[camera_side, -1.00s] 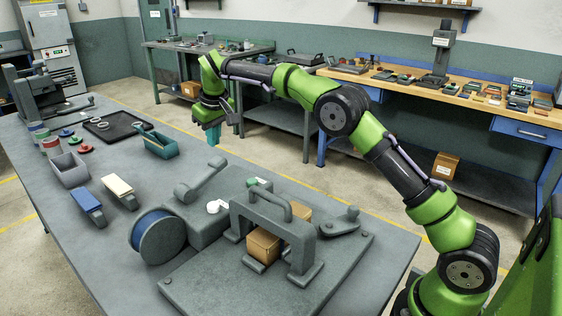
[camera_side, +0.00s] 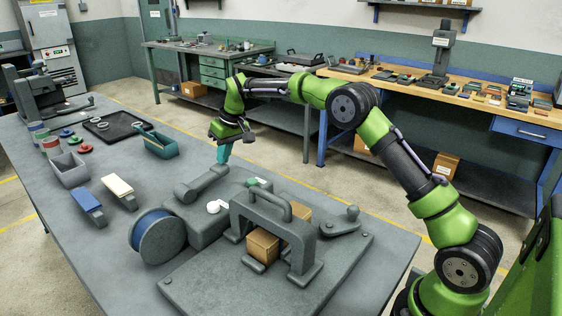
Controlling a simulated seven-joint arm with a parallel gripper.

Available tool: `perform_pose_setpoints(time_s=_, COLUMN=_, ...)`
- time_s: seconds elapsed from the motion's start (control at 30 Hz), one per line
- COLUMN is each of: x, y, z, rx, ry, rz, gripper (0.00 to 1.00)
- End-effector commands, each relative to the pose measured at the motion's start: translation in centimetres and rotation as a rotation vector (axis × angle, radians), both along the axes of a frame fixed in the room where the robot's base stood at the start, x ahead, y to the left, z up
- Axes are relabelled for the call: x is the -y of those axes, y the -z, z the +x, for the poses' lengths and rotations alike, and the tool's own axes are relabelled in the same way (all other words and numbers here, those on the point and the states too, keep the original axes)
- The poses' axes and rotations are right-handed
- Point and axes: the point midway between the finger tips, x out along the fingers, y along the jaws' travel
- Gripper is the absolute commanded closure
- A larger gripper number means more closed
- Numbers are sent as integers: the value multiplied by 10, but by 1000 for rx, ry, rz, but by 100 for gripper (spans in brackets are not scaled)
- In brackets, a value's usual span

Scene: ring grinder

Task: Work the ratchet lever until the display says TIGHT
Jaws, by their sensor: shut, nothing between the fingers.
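The ratchet lever (camera_side: 202,183) is a grey arm with a thick round end at each side. It sits on a grey block (camera_side: 205,225) beside a blue-wound drum and slopes gently up to the right. My gripper (camera_side: 222,158) has teal fingers, shut and empty, pointing down at the lever's raised far end. The fingertips are right at that end; I cannot tell whether they touch it. A small green and white patch (camera_side: 257,182) behind the block may be the display, but no words can be read on it.
A grey clamp frame with a handle (camera_side: 272,208) stands over a cardboard box (camera_side: 263,246) on a base plate. A cleat-like lever (camera_side: 340,222) is to its right. A white knob (camera_side: 215,206) sits on the block. Trays, bins and tools lie at the left.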

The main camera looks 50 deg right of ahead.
Motion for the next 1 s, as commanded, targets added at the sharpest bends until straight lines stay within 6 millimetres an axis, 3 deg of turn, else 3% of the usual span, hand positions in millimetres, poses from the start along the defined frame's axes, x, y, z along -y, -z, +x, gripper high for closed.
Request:
perform_pose_setpoints(time_s=0.2, x=7, y=18, z=0, rx=-1, ry=0, rz=121, gripper=100)
perform_pose_setpoints(time_s=0.73, x=5, y=22, z=-1, rx=-7, ry=-4, rz=122, gripper=100)
perform_pose_setpoints(time_s=0.87, x=6, y=14, z=0, rx=-5, ry=-3, rz=121, gripper=100)
perform_pose_setpoints(time_s=1.0, x=6, y=-11, z=1, rx=4, ry=-2, rz=121, gripper=100)
